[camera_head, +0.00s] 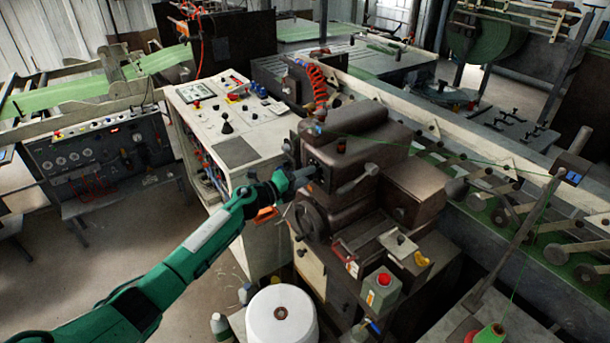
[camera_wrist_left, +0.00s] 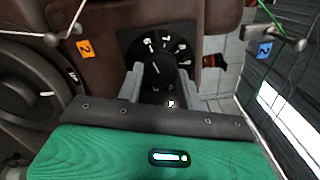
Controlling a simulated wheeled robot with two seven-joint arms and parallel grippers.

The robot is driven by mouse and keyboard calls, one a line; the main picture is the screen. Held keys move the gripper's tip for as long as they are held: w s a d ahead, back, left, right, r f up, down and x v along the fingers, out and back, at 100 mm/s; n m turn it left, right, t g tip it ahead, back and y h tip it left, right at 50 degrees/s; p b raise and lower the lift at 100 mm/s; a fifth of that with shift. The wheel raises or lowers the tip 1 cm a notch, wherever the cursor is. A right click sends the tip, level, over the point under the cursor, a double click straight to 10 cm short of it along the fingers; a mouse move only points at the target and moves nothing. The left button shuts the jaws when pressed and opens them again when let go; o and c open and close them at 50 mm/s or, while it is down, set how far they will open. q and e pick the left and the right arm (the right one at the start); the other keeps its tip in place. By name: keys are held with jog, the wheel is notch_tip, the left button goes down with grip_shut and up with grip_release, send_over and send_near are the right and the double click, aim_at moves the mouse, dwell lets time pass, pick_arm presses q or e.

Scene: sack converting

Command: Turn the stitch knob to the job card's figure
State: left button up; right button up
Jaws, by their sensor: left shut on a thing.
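The stitch knob (camera_wrist_left: 160,72) is a dark round knob on a black dial plate (camera_wrist_left: 137,42) with white marks, on the brown sewing head (camera_head: 352,150). My left gripper (camera_wrist_left: 160,88) has one grey finger on each side of the knob and is shut on it. A pale line on the knob points up and slightly left in the wrist view; the figures are too small to read. In the head view my left gripper (camera_head: 313,172) reaches the machine's left face, and the knob is hidden there. I cannot identify the job card for certain. My right gripper is not in view.
A dark handwheel (camera_head: 312,220) sits just below my gripper. A lever (camera_head: 358,182) juts from the head's front. A control cabinet (camera_head: 228,125) stands left behind my arm.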

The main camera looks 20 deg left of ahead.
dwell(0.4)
pick_arm(q)
jog(key=o, duration=1)
jog(key=b+v, duration=0.5)
jog(key=v, duration=0.9)
